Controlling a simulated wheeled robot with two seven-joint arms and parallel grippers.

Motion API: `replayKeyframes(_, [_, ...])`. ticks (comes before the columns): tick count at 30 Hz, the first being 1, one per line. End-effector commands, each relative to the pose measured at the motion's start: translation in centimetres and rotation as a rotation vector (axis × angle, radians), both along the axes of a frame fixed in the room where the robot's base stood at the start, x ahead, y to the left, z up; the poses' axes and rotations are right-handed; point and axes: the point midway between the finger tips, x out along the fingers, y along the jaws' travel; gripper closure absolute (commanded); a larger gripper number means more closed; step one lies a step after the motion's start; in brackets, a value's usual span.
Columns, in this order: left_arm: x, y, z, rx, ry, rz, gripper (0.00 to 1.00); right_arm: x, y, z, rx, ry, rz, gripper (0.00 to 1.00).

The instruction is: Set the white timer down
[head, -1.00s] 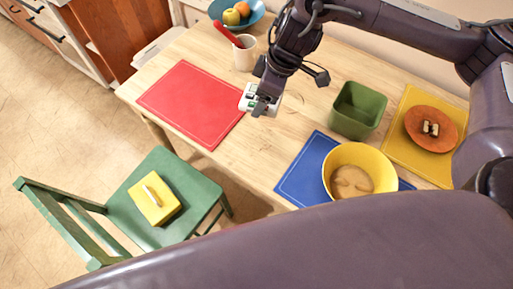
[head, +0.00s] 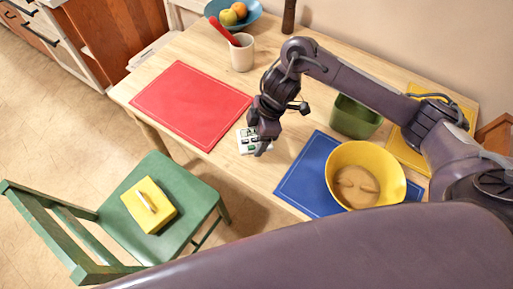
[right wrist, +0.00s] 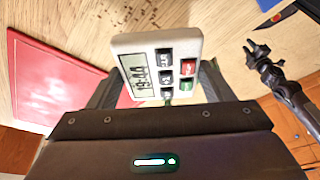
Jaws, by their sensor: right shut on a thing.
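The white timer (head: 245,143) has a grey display and several dark buttons, one red and one green; its face shows large in the right wrist view (right wrist: 150,48). My right gripper (head: 261,146) is shut on the timer, with a finger on either side of it. The timer is over bare wood at the table's front edge, between the red and blue mats. I cannot tell whether its underside touches the table (head: 190,50). A dark gripper, seemingly my left one (right wrist: 257,50), shows small in the right wrist view; its jaws are too small to judge.
The red mat (head: 190,103) lies left of the timer. The blue mat (head: 300,180) with a yellow bowl (head: 395,185) is to the right, and a green container (head: 355,118) stands behind it. A mug (head: 242,55) stands farther back. A green chair (head: 190,215) is in front.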

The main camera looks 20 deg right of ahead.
Motion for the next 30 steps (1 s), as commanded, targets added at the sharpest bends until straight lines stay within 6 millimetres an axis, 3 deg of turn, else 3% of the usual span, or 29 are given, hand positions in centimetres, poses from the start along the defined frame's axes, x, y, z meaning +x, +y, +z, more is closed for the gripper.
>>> replayKeyframes(14, [-0.3, 0.0, -0.2, 0.001, 0.005, 0.0, 0.72, 0.0, 0.0, -5.5, -0.001, 0.0, 0.0, 0.51])
replayKeyframes(27, [-0.2, 0.1, -0.4, 0.002, 0.003, -0.001, 0.72, 0.1, 0.0, -6.2, 0.0, -0.002, -0.001, 0.51])
replayKeyframes(28, [-0.2, 0.1, -0.3, 0.002, 0.003, -0.001, 0.72, 0.1, 0.0, -6.1, 0.0, -0.002, -0.001, 0.22])
replayKeyframes(30, [-0.1, 0.1, -0.3, 0.002, 0.003, -0.001, 0.72, 0.1, 0.0, -6.1, 0.0, -0.002, -0.001, 0.13])
